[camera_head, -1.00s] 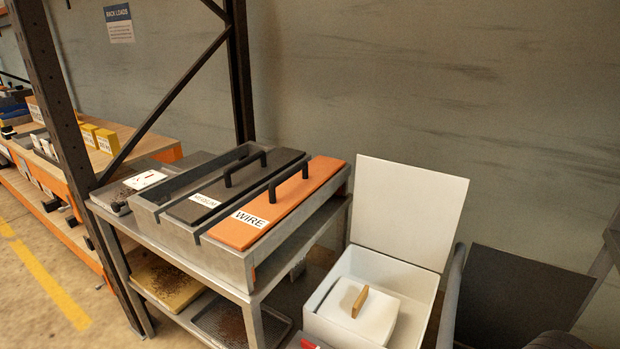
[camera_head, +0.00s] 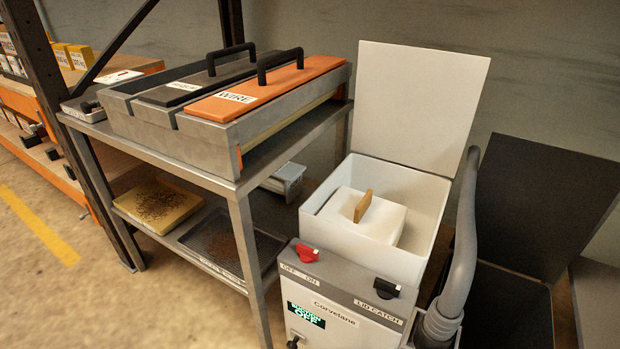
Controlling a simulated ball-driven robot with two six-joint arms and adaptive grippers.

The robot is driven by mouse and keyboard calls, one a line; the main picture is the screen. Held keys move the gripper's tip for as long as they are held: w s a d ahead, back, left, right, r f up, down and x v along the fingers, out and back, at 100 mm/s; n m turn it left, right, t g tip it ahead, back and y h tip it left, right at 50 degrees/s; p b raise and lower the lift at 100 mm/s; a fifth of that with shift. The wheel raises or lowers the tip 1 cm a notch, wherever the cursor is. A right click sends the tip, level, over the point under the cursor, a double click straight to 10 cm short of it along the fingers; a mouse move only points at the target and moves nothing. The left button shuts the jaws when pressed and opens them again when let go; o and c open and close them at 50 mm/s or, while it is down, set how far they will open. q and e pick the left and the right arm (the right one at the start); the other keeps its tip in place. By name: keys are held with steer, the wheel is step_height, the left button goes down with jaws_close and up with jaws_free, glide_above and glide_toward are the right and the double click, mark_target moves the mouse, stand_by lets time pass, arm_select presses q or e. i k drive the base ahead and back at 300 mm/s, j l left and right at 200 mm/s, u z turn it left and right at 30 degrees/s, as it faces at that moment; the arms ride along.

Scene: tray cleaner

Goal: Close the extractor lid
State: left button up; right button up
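The extractor (camera_head: 340,290) is a white and grey box at the lower middle right. Its white lid (camera_head: 412,100) stands open, upright at the back of the open white bin (camera_head: 330,237). Inside the bin sits a white block (camera_head: 362,222) with a tan upright tab (camera_head: 362,206). The front panel has a red OFF/ON knob (camera_head: 306,252), a black lid catch knob (camera_head: 386,288) and a display reading "SUCTION OFF" (camera_head: 306,314). Neither gripper is in view.
A grey metal table (camera_head: 236,184) left of the extractor holds a case with grey and orange lidded sections (camera_head: 262,92). Its lower shelf has a yellow tray (camera_head: 158,203) and a dark mesh tray (camera_head: 228,245). A grey hose (camera_head: 464,230) rises right of the extractor, before a dark panel (camera_head: 548,200).

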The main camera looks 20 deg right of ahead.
mark_target(413, 107)
steer(key=z, duration=1.05)
